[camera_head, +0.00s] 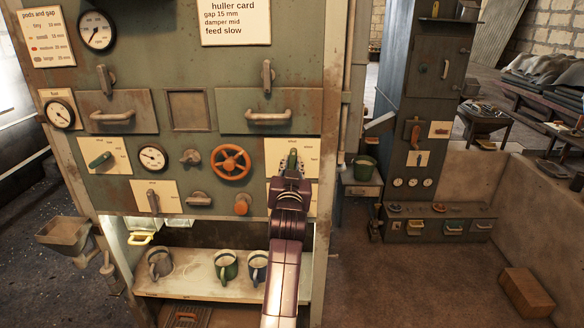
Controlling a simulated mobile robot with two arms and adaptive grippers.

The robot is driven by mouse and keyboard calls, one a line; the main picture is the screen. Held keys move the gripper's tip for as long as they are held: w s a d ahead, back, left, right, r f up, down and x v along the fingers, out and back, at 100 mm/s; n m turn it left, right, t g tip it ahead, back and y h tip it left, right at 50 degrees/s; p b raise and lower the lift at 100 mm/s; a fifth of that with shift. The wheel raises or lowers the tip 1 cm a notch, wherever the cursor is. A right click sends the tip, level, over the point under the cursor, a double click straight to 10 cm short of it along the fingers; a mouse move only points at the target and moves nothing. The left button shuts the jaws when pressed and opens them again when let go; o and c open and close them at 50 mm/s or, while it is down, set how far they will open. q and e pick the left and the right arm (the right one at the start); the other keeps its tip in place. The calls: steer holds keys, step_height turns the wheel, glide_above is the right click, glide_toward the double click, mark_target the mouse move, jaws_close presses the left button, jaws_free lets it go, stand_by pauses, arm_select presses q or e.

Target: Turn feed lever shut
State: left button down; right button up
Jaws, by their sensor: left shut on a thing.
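A rusty green machine panel (185,50) fills the left and middle of the view. A small green lever (292,155) stands roughly upright on a cream plate (276,147) at the panel's right side. The small lettering on that plate is too blurred to read surely, so I cannot tell whether this is the feed lever. My left gripper (291,167) reaches up from below and is shut on the green lever, hiding its lower part and part of the plates. Another green-handled lever (100,160) sits tilted on a cream plate at the left. My right gripper is not in view.
A huller card (235,20) reads "feed slow". An orange handwheel (230,162) and an orange knob (241,205) are left of my gripper. Several mugs stand on the shelf (195,290) below. A second machine (425,90) stands at the right, with open floor before it.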

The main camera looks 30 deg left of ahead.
arm_select(q)
steer(key=shift+n, duration=0.6)
